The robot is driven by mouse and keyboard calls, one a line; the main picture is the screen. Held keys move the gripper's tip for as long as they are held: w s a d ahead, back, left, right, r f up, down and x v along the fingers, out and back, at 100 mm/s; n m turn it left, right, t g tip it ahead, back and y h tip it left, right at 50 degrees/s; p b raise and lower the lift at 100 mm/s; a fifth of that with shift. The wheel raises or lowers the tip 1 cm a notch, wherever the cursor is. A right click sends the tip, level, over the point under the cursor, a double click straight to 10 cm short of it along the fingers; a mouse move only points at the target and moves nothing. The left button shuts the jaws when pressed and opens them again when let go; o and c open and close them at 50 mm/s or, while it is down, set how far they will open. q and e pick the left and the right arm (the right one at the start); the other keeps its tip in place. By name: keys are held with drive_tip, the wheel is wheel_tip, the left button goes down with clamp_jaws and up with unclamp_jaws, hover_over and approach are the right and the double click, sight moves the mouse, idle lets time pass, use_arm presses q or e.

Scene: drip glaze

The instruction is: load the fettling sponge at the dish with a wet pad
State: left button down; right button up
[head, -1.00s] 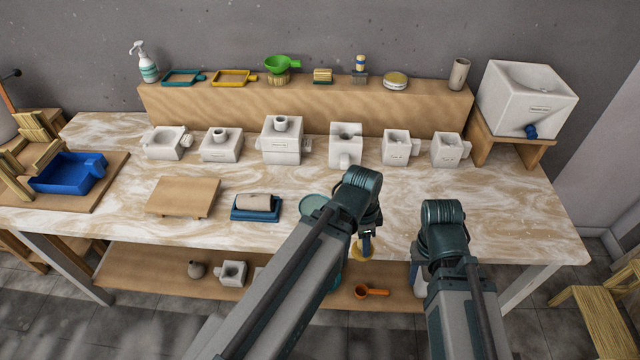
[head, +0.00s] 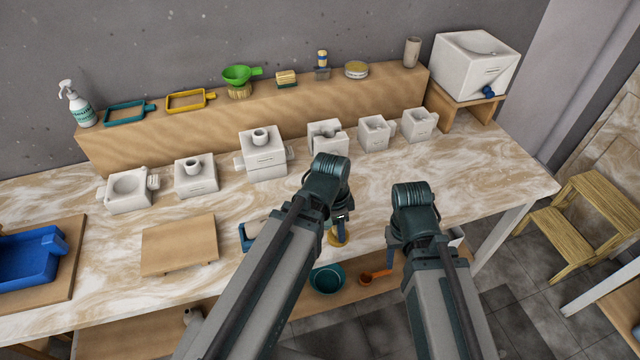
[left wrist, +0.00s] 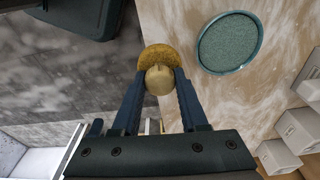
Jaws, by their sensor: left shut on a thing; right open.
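The fettling sponge shows in the left wrist view as a yellow, rounded pad (left wrist: 153,56) with a pale knob handle (left wrist: 160,80). My left gripper (left wrist: 160,77) is shut on the knob, with a finger on each side. In the head view the sponge's yellow edge (head: 339,241) shows below my left gripper (head: 342,222), near the table's front edge. The teal dish (left wrist: 198,50), with a speckled surface inside, is on the table to the right of the sponge in the wrist view, apart from it. My arm mostly hides the dish in the head view. My right gripper (head: 389,264) is open, mostly hidden by its arm.
White moulds, including a two-part block (head: 262,165), line the back of the table before a wooden riser (head: 200,135). A wooden board (head: 178,245) lies left of my left arm. A teal bowl (head: 327,280) and orange scoop (head: 375,277) are below the table. Table at right is clear.

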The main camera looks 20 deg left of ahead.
use_arm(q)
drive_tip(key=w+a+r+n+p, duration=0.35)
drive_tip(key=w+a, duration=0.25)
drive_tip(key=w, duration=0.4)
drive_tip(key=shift+m, duration=0.25)
drive_tip(key=shift+s+f+b, duration=0.2)
drive_tip(key=shift+f+b, duration=2.65)
drive_tip(key=shift+b, duration=0.35)
drive_tip(key=shift+f+b, duration=0.5)
drive_tip(key=shift+d, duration=0.1)
wheel_tip(320, 180, up, 7)
drive_tip(key=p, duration=0.7)
